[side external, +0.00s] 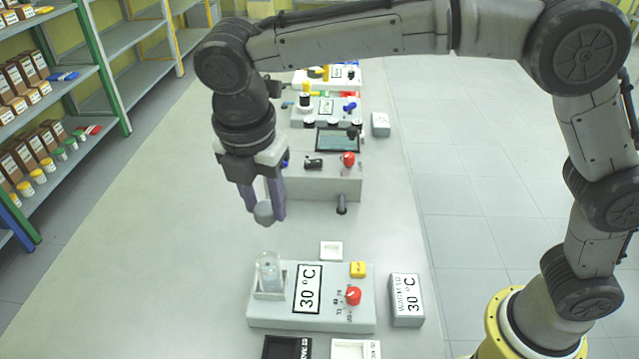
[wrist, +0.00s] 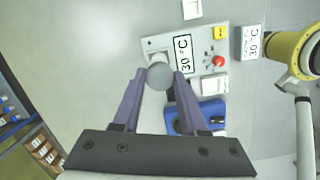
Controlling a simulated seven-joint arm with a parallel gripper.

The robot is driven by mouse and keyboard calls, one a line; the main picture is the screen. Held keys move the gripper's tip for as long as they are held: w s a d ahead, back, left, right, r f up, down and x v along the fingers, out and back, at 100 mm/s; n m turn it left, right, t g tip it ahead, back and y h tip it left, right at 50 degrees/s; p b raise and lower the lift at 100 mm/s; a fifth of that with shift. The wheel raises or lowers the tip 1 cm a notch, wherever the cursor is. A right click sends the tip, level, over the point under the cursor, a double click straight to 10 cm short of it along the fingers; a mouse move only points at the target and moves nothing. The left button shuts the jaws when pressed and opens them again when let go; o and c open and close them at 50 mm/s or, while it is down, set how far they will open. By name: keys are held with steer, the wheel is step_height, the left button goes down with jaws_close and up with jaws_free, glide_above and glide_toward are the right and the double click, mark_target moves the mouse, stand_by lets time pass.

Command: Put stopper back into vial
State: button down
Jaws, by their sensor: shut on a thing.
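A round grey stopper (side external: 264,213) is held between the purple fingertips of my gripper (side external: 262,204), in the air above the table. In the wrist view my gripper (wrist: 160,75) is shut on the stopper (wrist: 160,77). A clear glass vial (side external: 269,268) stands upright in the left end of the light grey reactor base (side external: 334,315) marked 30 °C. No stopper shows on its top. In the side view the stopper is behind and above the vial, apart from it. In the wrist view the stopper largely hides the vial, beside the label on the base (wrist: 203,40).
A white square tile (side external: 331,251) lies behind the base, and a 30 °C box (side external: 405,299) stands right of it. Black (side external: 286,347) and white (side external: 356,349) trays lie in front. A larger device (side external: 325,184) stands behind. The table's left side is clear.

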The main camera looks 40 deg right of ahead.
steer(key=shift+s+a+f, duration=0.25)
steer(key=shift+a+f, duration=0.45)
steer(key=shift+f, duration=2.05)
steer(key=shift+f, duration=1.55)
steer(key=shift+c, duration=0.2)
jaws_free()
steer(key=shift+r, duration=0.15)
steer(key=shift+r, duration=3.4)
